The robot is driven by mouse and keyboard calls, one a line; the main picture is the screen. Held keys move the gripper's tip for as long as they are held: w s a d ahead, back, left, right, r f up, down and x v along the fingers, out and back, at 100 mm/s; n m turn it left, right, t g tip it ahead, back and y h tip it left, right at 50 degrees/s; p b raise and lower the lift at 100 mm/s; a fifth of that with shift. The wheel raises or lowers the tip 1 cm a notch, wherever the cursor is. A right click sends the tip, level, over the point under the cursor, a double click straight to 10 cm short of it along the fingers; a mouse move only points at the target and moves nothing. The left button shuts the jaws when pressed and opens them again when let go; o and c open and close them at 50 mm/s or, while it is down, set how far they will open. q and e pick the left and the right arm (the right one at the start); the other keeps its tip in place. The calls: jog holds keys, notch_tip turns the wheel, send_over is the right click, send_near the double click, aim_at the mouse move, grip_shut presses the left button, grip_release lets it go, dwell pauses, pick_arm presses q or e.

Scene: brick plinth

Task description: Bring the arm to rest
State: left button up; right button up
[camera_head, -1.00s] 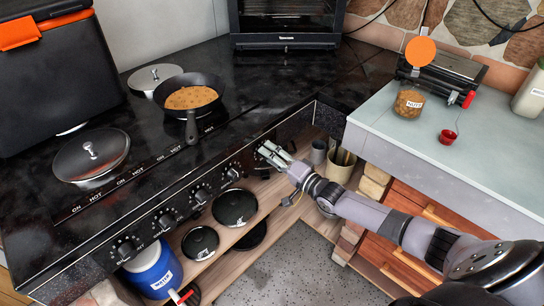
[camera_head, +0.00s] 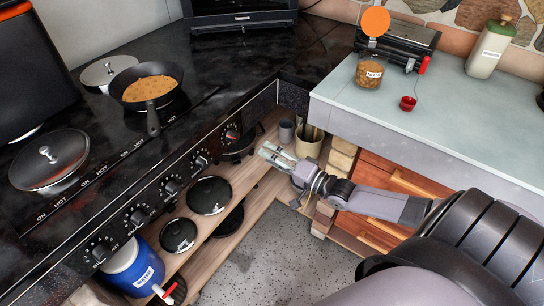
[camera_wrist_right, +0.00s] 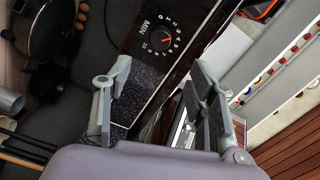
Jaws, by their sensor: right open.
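My right gripper (camera_head: 274,156) is in front of the stove's control panel near its right end, at the corner with the grey counter. Its fingers are apart and nothing is between them. In the right wrist view the two fingers of the right gripper (camera_wrist_right: 160,85) are spread. A round dial (camera_wrist_right: 162,38) with numbers and a red mark shows beyond them, apart from both. In the head view that end dial (camera_head: 232,133) is left of the gripper. My right arm (camera_head: 375,204) comes in from the lower right. My left gripper is not in view.
A pan (camera_head: 150,87) with brown food stands on the black stove (camera_head: 110,135), beside lidded burners. Shelves under the stove hold pans and a blue-and-white jug (camera_head: 133,268). Speckled floor is clear below.

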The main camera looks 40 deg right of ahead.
dwell(0.5)
jog(key=s+d+f+n+g+h, duration=0.1)
jog(key=s+f+n+g+h, duration=0.3)
jog(key=f, duration=0.7)
jog(key=s+d+f+g, duration=0.1)
jog(key=s+f, duration=0.5)
jog(key=f, duration=0.4)
jog(key=s+f+n+g+h, duration=0.25)
jog(key=s+f, duration=0.25)
jog(key=f, duration=0.6)
jog(key=s+a+f+n+g, duration=0.2)
jog(key=s+a+f, duration=0.2)
jog(key=s, duration=0.5)
jog(key=s+a+f+n+g, duration=0.2)
jog(key=s+f, duration=0.4)
jog(key=s, duration=0.4)
jog(key=s+a+f+n+g+p, duration=0.1)
jog(key=s+a+f+g, duration=0.3)
jog(key=s, duration=0.6)
jog(key=shift+a+f+n, duration=0.45)
jog(key=shift+a+n, duration=0.4)
